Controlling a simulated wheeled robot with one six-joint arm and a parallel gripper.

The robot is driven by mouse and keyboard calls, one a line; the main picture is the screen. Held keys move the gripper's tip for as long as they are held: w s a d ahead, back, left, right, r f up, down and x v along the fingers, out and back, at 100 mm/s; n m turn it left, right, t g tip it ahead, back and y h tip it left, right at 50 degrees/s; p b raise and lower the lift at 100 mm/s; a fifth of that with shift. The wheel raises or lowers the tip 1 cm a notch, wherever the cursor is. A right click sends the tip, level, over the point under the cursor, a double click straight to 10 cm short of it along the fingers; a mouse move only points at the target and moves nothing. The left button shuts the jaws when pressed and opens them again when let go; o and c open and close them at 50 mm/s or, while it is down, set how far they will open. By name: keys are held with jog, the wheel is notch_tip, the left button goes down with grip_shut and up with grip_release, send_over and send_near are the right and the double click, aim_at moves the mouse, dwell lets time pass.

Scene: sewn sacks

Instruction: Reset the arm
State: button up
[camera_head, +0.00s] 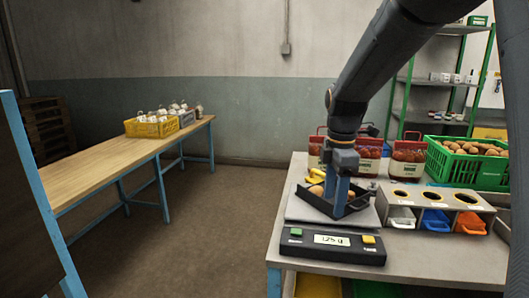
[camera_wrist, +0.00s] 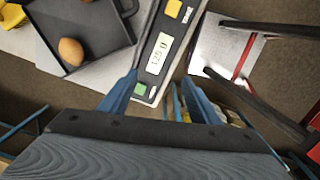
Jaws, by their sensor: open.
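My arm reaches down from the top right of the head view. My gripper (camera_head: 336,204) points down in front of or over the black tray on the scale; its height above the tray is hard to tell. In the wrist view its two blue fingers (camera_wrist: 160,88) stand apart with nothing between them. The scale (camera_head: 333,246) has a lit display, seemingly reading 125 g; its panel (camera_wrist: 159,50) shows just beyond the fingers. The black tray (camera_wrist: 90,57) holds a brown roundish item (camera_wrist: 71,51) and part of another.
A holder (camera_head: 437,197) with three round openings and white, blue and orange scoops stands right of the scale. Red-and-white sacks (camera_head: 408,151) and a green crate (camera_head: 432,160) of brown items stand behind. A wooden table (camera_head: 110,168) with a yellow crate (camera_head: 152,128) is left, across open floor.

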jog(key=s+f+m, duration=0.5)
jog(key=s+m, duration=0.4)
jog(key=s+d+f+m+t, duration=0.1)
jog(key=s+f+m, duration=0.4)
jog(key=s+m, duration=0.4)
jog(key=shift+s+f+m, duration=0.3)
jog(key=shift+s+f, duration=0.05)
jog(key=shift+s, duration=0.1)
